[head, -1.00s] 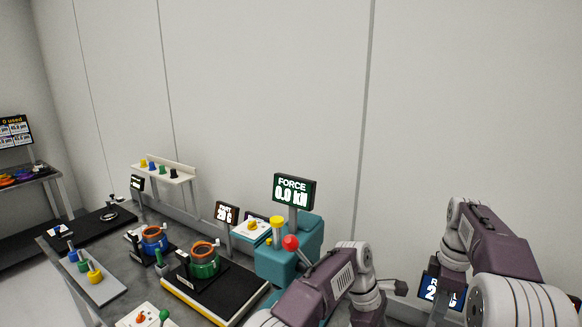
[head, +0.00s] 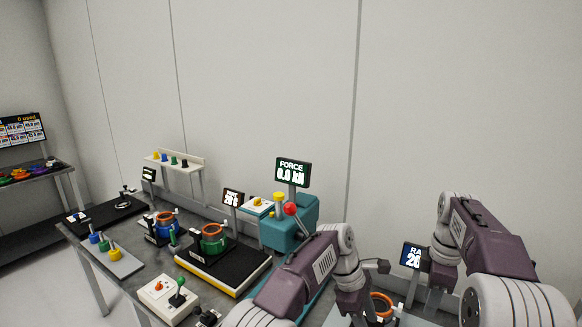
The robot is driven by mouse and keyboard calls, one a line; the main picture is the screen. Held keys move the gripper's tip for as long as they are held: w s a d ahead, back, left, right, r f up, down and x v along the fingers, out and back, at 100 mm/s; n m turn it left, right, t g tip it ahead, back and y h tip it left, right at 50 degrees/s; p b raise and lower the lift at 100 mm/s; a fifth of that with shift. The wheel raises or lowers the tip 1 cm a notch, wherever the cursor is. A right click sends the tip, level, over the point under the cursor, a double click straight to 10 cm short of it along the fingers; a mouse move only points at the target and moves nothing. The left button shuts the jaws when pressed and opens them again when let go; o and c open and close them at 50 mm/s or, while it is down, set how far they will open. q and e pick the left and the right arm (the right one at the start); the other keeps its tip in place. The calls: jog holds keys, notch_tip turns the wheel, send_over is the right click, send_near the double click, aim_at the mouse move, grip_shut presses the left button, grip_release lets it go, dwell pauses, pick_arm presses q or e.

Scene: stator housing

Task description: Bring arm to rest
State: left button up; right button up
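My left arm (head: 322,262) rises from the lower edge, bends at its elbow and runs down again. Its fingertips cannot be made out. My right arm (head: 492,238) stands at the right, bent the same way, with its lower part pointing down towards the bench. Around my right gripper (head: 437,299) the details are small and dark, so its fingers cannot be read. No held object can be made out on either arm. An orange-rimmed ring part (head: 381,304) shows low between the two arms, partly hidden by the left one.
A teal press (head: 289,233) with a red-knobbed lever and FORCE display (head: 293,172) stands behind my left arm. A green housing (head: 214,240), a blue housing (head: 165,223), a peg plate (head: 106,252) and a joystick box (head: 170,298) stand left. Another display (head: 411,256) is between my arms.

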pick_arm(q)
jog(key=a+r+n+t+y, duration=0.1)
jog(key=a+r, duration=0.2)
jog(key=a, duration=0.8)
jog(key=a+r+n+t, duration=0.1)
jog(key=a+r, duration=0.1)
jog(key=a, duration=0.9)
pick_arm(e)
jog(key=s+a+f+g, duration=0.1)
jog(key=s+a+f, duration=0.3)
jog(key=s+a, duration=0.5)
pick_arm(q)
jog(key=s+a+f+m+y, duration=0.3)
jog(key=s+a+f+m, duration=1)
jog(key=s, duration=0.3)
jog(key=shift+s+a+m+t, duration=0.25)
jog(key=shift+a+m+t, duration=0.05)
jog(key=shift+a+m, duration=0.35)
pick_arm(e)
jog(key=s+a+f+m+t, duration=0.1)
jog(key=s+a+f+m, duration=0.5)
jog(key=f+m, duration=0.5)
jog(key=shift+s+m+t, duration=0.4)
jog(key=shift+s+m, duration=0.5)
jog(key=shift+m, duration=0.1)
